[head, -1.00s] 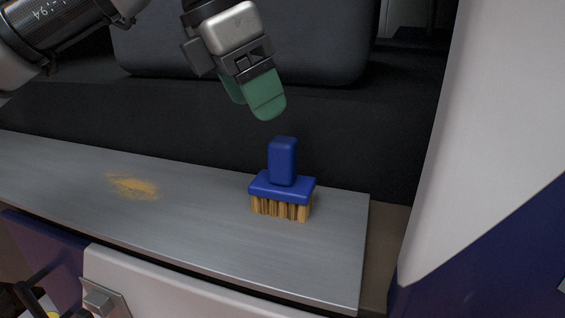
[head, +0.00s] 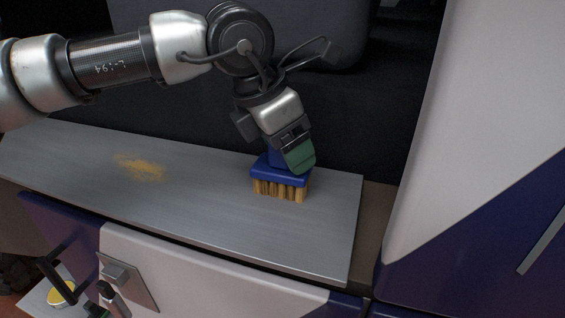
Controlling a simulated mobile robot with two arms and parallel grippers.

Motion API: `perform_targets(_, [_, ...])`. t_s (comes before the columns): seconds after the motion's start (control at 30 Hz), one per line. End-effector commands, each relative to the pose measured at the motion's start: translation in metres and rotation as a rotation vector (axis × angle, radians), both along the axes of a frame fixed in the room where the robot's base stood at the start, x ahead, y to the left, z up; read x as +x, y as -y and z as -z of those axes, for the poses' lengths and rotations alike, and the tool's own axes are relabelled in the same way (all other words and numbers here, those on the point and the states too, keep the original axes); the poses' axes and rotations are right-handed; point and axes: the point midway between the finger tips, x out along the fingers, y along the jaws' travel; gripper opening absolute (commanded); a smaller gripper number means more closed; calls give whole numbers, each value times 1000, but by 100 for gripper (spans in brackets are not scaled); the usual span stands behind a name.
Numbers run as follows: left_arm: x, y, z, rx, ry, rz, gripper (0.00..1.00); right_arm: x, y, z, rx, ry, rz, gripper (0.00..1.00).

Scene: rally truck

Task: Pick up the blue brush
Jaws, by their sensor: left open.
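The blue brush (head: 264,171) stands upright on the grey metal shelf (head: 205,194), its tan bristles down and its blue block handle up. My left gripper (head: 293,158) has come down over the handle from above. Its green fingers are open. The near finger hides most of the handle, and the far finger is mostly hidden, so I cannot tell whether they touch it. My right gripper is not in view.
A patch of yellowish dust (head: 140,167) lies on the shelf left of the brush. A dark seat-like block stands behind. A white and blue panel (head: 480,150) rises at the right. The middle of the shelf is clear.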

Motion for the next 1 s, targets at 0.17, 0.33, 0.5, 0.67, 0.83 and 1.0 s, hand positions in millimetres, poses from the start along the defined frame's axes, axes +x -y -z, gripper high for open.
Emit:
perform_targets(0.17, [0, 0, 1, 0, 0, 0, 70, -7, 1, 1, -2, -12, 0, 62])
perform_targets(0.33, [0, 0, 0, 0, 0, 0, 44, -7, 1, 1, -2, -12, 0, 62])
perform_targets(0.5, [0, 0, 0, 1, 1, 1, 18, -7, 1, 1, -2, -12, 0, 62])
perform_targets(0.67, [0, 0, -1, -1, 2, 1, 11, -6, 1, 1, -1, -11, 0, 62])
perform_targets(0.83, [0, 0, -4, -2, 3, 0, 11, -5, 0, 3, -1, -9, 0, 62])
perform_targets(1.0, [0, 1, -28, -4, 6, 0, 11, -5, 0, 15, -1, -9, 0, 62])
